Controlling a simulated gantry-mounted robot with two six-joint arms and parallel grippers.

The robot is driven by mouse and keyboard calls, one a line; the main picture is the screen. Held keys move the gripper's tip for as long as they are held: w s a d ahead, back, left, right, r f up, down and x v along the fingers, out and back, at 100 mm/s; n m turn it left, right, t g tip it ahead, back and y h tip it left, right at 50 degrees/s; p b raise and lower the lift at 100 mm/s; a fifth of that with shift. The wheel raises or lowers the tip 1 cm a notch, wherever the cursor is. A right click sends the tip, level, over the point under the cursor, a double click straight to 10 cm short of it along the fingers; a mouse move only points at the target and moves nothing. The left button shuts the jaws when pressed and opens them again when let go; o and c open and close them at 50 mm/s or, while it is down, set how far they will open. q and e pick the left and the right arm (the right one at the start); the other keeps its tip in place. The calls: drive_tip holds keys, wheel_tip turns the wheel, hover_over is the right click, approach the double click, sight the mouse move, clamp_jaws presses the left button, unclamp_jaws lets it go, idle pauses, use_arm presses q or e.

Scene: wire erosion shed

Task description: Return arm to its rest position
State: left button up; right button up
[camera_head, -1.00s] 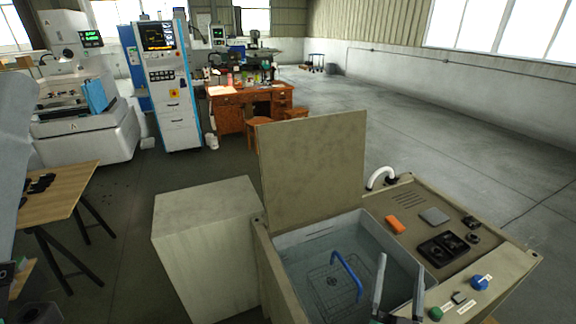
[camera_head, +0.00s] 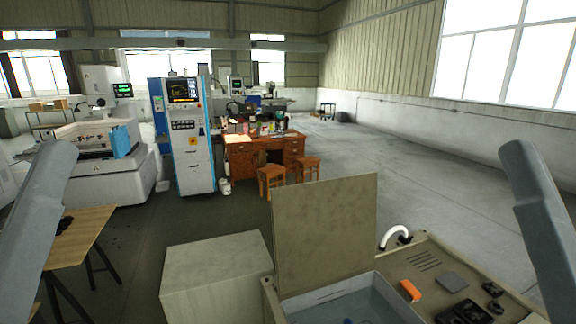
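My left arm (camera_head: 38,225) comes in at the left edge, and my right arm (camera_head: 545,220) comes in at the right edge. Only their grey upper links show. Neither gripper is in the picture, so I cannot see what the fingers do. The open washing tank (camera_head: 350,302) stands at the bottom with its lid (camera_head: 325,232) raised upright. Only the back part of its basin shows, and the basket inside is almost wholly cut off by the lower edge.
A pale box cabinet (camera_head: 215,275) stands left of the tank. A wooden table (camera_head: 85,235) is at the lower left. Farther back are a blue and white control cabinet (camera_head: 185,135), a wooden desk (camera_head: 240,155) and stools (camera_head: 270,180). Open floor (camera_head: 430,165) lies to the right.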

wheel_tip(320, 180, up, 18)
drive_tip(key=p, duration=1.5)
